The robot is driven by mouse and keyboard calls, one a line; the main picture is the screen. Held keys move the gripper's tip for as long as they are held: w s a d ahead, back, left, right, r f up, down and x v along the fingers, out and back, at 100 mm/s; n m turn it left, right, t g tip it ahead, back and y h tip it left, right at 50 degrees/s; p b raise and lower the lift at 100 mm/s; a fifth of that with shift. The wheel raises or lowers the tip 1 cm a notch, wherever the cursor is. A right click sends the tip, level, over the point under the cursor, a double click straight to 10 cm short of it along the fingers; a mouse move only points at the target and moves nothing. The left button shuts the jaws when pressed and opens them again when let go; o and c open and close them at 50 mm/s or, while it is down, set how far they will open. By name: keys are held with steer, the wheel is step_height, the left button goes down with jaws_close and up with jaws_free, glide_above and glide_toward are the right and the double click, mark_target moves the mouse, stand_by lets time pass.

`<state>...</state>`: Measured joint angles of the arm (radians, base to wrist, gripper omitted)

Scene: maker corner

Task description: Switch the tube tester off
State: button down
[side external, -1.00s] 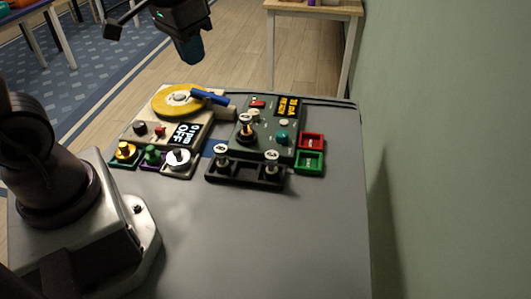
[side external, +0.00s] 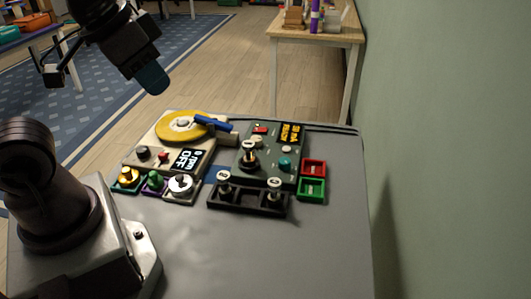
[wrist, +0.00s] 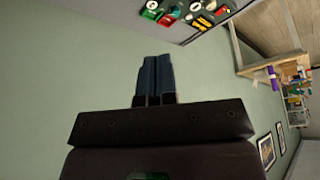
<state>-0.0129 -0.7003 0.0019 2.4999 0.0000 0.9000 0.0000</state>
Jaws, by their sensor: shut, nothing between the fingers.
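The tube tester (side external: 243,172) is a dark green box at the back of the grey table in the side view. Its small display (side external: 290,134) is lit with amber text too small to read surely. A red switch (side external: 260,129) is at its upper left; its position is too small to tell. A tube (side external: 249,155) stands upright on it, beside a teal knob (side external: 284,164). My gripper (side external: 153,82) is shut and empty, up and to the left of the tester, apart from it. The blue fingers also show together in the wrist view (wrist: 155,78), where the tester (wrist: 203,20) is near the top edge.
Left of the tester stands a turntable (side external: 138,157) with a yellow disc and a blue arm. A black rack (side external: 247,203) with tubes is in front. Red (side external: 314,168) and green (side external: 312,189) trays are at the right. The front of the table is clear. A wall (side external: 450,130) is at right.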

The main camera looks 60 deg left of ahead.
steer(key=w+a+f+n+g, duration=0.2)
steer(key=w+a+f, duration=0.2)
steer(key=w, duration=0.3)
steer(key=w+a+f+n+g, duration=0.1)
steer(key=w+a+f+n, duration=0.15)
steer(key=w, duration=0.45)
steer(key=n+y, duration=0.2)
steer(key=n, duration=0.2)
glide_above(263, 129)
steer(key=s+d, duration=0.2)
steer(key=s, duration=0.1)
step_height(263, 129, down, 10)
steer(key=shift+s+t, duration=0.1)
steer(key=shift+t, duration=0.3)
steer(key=shift+f, duration=0.1)
steer(key=x, duration=0.8)
steer(key=d+x, duration=0.1)
steer(key=x, duration=0.3)
steer(key=shift+s+a+f, duration=0.1)
steer(key=shift+s+f, duration=0.1)
steer(key=shift+f, duration=0.7)
steer(key=shift+f, duration=0.1)
